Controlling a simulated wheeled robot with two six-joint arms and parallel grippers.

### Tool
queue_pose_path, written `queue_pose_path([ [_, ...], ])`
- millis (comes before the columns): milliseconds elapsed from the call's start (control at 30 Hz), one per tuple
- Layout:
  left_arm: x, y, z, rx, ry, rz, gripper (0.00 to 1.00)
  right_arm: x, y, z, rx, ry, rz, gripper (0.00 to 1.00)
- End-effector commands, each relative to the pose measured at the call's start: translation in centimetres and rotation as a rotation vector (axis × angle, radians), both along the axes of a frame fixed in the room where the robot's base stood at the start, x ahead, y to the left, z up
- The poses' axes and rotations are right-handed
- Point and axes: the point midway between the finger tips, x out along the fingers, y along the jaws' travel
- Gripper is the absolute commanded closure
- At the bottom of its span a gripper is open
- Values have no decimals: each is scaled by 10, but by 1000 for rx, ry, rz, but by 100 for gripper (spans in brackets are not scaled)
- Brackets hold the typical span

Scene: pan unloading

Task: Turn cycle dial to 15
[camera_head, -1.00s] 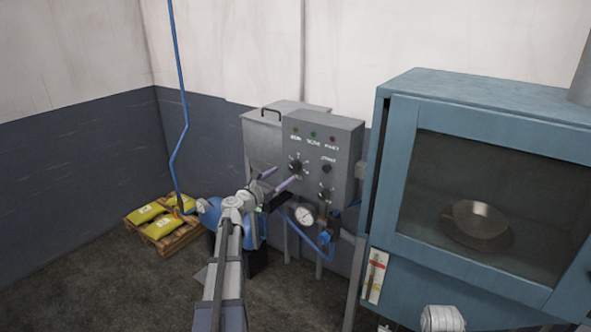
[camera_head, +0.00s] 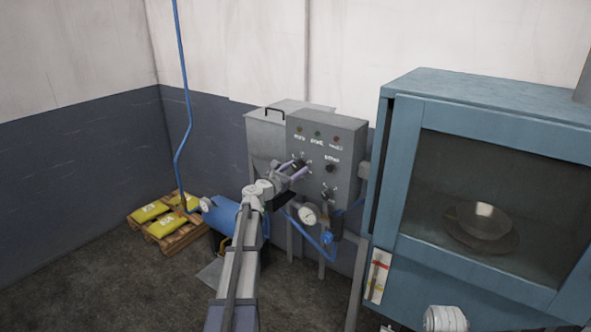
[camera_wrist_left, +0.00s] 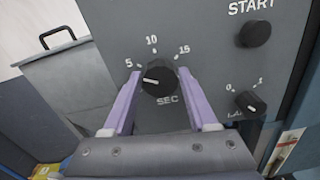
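The black cycle dial (camera_wrist_left: 160,81), labelled SEC with marks 5, 10 and 15, is on the grey control panel (camera_head: 343,150). Its white pointer line points left, near or slightly below the 5 mark. In the head view the dial (camera_head: 299,163) is partly covered by my left gripper (camera_head: 291,171). In the left wrist view my left gripper (camera_wrist_left: 158,73) is open, its purple fingers on either side of the dial. Small gaps seem to show between the fingertips and the dial; contact is not clear. My right gripper is not in view.
A black START button (camera_wrist_left: 255,33) and a smaller 0–1 switch (camera_wrist_left: 250,104) are right of the dial. A pressure gauge (camera_head: 309,215) and blue hose hang below the panel. A blue cabinet (camera_head: 400,190) with a pan (camera_head: 483,221) inside stands at right.

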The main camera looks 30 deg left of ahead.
Motion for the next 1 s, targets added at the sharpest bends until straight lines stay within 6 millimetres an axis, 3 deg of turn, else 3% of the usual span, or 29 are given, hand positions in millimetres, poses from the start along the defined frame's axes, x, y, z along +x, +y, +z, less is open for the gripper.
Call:
queue_pose_path([
  [67, 0, 0, 0, 0, 0, 0, 51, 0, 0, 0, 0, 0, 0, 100],
  [500, 0, 0, 0, 0, 0, 0, 100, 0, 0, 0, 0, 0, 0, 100],
  [767, 0, 0, 0, 22, -2, 0, 100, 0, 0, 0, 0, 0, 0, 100],
  [1000, 0, 0, 0, 146, -11, 0, 100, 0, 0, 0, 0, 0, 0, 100],
])
